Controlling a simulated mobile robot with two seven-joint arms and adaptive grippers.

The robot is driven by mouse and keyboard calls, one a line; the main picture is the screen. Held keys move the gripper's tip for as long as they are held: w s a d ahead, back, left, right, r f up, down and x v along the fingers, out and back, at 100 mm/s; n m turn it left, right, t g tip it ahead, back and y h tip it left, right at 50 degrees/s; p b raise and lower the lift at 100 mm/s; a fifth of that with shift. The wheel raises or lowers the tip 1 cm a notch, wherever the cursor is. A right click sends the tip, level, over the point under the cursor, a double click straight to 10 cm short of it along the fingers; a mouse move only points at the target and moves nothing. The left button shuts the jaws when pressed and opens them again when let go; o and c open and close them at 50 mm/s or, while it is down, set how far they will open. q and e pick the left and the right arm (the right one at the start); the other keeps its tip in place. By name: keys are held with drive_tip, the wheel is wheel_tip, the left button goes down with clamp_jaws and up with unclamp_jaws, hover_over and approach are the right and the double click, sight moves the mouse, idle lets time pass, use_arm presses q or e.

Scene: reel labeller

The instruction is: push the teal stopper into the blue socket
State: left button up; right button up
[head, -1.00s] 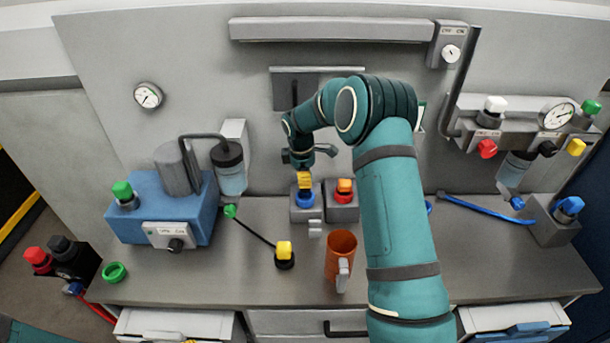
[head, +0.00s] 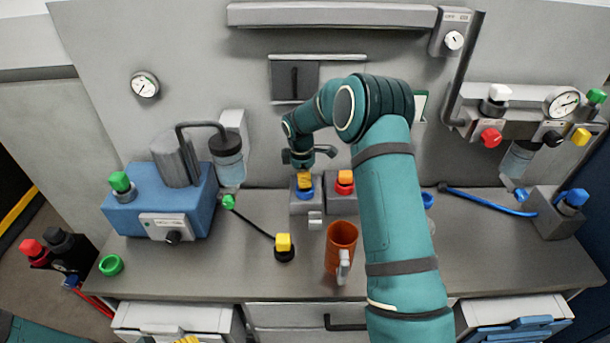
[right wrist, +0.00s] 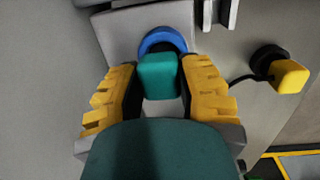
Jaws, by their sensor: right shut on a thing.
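The teal stopper (right wrist: 158,76) sits between the yellow fingers of my right gripper in the right wrist view, and the gripper is shut on it. The blue socket (right wrist: 163,38) shows as a blue ring with a dark opening just beyond the stopper. The stopper overlaps the ring's near edge there; how far it is in I cannot tell. In the head view my right gripper (head: 304,180) points down right above the blue socket (head: 305,194) on its grey block, and the stopper is hidden. My left gripper is not in view.
A red fitting with an orange top (head: 344,183) stands close right of the socket. An orange-brown mug (head: 340,240) stands in front. A yellow cap (head: 284,243) on a black base lies left of the mug. A blue machine (head: 160,203) stands further left.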

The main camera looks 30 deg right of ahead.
drive_tip(key=shift+f, duration=0.5)
drive_tip(key=shift+f+b, duration=0.4)
drive_tip(key=shift+b, duration=0.05)
idle(1.5)
drive_tip(key=o, duration=1.1)
drive_tip(key=shift+o, duration=0.2)
drive_tip(key=shift+r, duration=0.1)
drive_tip(key=r, duration=0.4)
drive_tip(key=a+r, duration=0.1)
drive_tip(key=r, duration=0.6)
drive_tip(key=shift+s+a+r, duration=0.1)
drive_tip(key=shift+a+r, duration=0.05)
drive_tip(key=shift+r, duration=0.25)
